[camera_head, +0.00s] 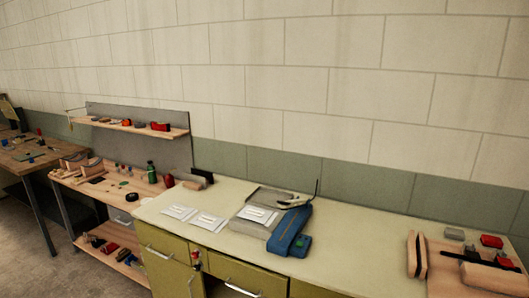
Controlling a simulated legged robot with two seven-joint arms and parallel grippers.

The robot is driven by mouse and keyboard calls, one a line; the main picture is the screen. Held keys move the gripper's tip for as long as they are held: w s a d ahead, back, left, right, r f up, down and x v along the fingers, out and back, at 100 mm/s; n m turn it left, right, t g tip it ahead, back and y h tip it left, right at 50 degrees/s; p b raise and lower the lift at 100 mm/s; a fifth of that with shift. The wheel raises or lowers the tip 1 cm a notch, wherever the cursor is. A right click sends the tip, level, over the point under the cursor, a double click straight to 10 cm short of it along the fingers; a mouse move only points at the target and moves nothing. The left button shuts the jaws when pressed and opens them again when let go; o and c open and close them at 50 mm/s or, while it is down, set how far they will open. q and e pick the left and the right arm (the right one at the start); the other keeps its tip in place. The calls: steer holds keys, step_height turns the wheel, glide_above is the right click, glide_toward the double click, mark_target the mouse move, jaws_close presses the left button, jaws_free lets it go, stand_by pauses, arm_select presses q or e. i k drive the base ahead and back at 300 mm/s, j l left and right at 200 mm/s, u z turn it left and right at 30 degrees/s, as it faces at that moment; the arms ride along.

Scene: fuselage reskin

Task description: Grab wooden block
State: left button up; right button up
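Several wooden pieces are in view. At the right end of the pale countertop, an upright tan wooden piece (417,255) stands at the left side of a flat wooden board (448,281). A lighter block-like piece (491,278) lies at the board's front right, partly cut off by the picture edge. More small wooden pieces (80,163) sit on the workbench at the left. I cannot tell which one is the task's block. Neither of my grippers shows in this view.
The pale countertop (355,237) has free room at its middle. A blue tool (290,232), a grey case (250,222) and white packets (180,212) lie on it. Red items (491,241) and a dark bar are at the right. A wooden shelf (128,125) hangs left.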

mark_target(511, 283)
steer(key=z, duration=1.6)
